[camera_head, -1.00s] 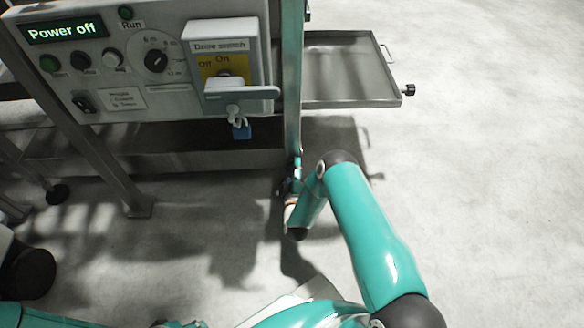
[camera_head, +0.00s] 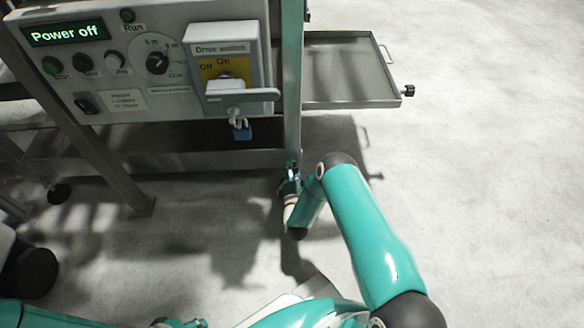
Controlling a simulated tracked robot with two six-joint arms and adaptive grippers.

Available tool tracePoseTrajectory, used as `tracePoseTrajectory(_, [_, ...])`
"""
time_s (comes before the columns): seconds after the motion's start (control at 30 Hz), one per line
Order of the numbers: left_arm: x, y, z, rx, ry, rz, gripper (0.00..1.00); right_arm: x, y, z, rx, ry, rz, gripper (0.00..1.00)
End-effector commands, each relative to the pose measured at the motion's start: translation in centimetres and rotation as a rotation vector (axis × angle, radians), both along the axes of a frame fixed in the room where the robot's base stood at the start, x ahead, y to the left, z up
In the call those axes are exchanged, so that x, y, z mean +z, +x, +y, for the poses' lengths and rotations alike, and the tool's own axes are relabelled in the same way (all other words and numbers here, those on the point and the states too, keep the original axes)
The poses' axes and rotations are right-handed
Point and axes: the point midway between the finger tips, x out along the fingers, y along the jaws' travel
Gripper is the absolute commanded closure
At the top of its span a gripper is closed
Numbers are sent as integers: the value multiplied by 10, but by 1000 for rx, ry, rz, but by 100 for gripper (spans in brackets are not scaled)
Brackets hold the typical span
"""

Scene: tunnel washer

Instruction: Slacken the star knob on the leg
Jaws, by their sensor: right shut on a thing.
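The teal and grey leg (camera_head: 292,90) of the machine stands upright in the middle of the view. My right gripper (camera_head: 292,174) is at the lower part of this leg, small and partly covered by my own wrist. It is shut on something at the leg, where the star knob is. The knob itself is hidden by the fingers, so I cannot make out its shape or how tight it is.
A control panel (camera_head: 130,88) reads "Power off" and carries a drive switch (camera_head: 224,70) with a blue padlock (camera_head: 242,132). A metal tray (camera_head: 345,102) with a black knob (camera_head: 408,91) juts out right of the leg. The floor on the right is clear.

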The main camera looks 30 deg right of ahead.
Motion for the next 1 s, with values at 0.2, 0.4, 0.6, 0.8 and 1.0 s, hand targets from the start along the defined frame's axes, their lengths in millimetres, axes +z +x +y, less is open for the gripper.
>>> tracePoseTrajectory(0.2, [2, 0, 0, 0, 0, 0, 60, -3, 1, 6, 18, -170, 114, 87])
tracePoseTrajectory(0.4, [3, 0, 0, 0, 0, 0, 60, -3, 1, 6, 18, -317, 204, 87])
tracePoseTrajectory(0.6, [4, 0, 0, 0, 0, 0, 60, -4, 1, 6, 18, -432, 274, 87])
tracePoseTrajectory(0.8, [5, 0, 0, 0, 0, 0, 60, -4, 0, 6, 20, -499, 315, 87])
tracePoseTrajectory(1.0, [5, 0, 0, 0, 0, 0, 60, -5, 0, 6, 19, -525, 331, 87])
